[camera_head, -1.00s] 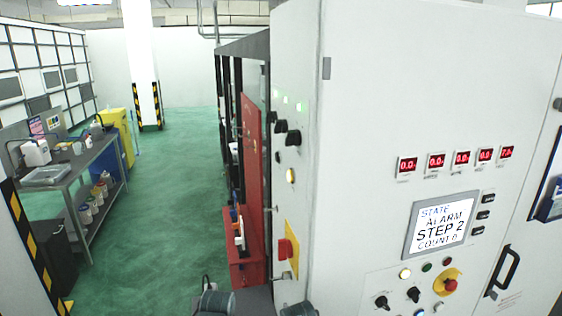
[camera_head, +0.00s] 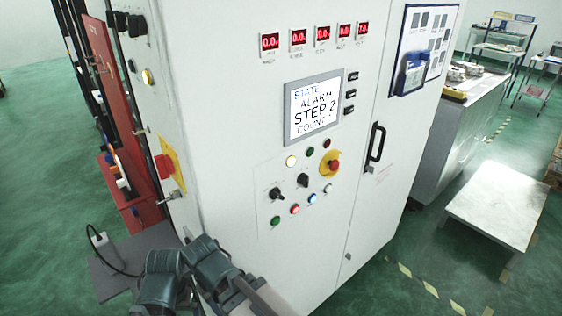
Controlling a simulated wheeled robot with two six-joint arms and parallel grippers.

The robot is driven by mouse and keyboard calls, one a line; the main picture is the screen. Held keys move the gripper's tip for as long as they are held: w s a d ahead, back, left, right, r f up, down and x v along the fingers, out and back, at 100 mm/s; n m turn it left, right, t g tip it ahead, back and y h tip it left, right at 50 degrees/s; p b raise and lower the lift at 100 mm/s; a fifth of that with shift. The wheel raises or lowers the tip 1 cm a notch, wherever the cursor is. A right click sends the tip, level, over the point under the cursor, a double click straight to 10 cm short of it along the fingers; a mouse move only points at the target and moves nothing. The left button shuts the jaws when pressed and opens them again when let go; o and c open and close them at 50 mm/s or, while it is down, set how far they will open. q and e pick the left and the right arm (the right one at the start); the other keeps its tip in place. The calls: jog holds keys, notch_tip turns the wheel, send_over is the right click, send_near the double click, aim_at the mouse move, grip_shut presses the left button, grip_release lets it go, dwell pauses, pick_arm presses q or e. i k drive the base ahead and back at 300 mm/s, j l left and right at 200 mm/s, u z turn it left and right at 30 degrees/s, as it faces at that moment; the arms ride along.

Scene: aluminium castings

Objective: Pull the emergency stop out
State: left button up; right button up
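The emergency stop (camera_head: 333,166) is a red mushroom button on a round yellow plate. It sits on the front panel of the white control cabinet (camera_head: 235,115), below and right of the display. Whether it is pressed in or out is too small to tell. Grey links of my own arm show at the bottom left, in front of the cabinet's lower corner. No gripper fingers show, and nothing touches the button.
The display (camera_head: 313,107) reads STATE ALARM STEP 2. Knobs and lamps surround the button, and a door handle (camera_head: 376,143) is to its right. A red switch (camera_head: 163,165) sits on the cabinet's left side. A low white table (camera_head: 497,210) stands right; green floor is open.

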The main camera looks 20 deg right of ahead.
aim_at(334, 165)
jog(key=z, duration=1.3)
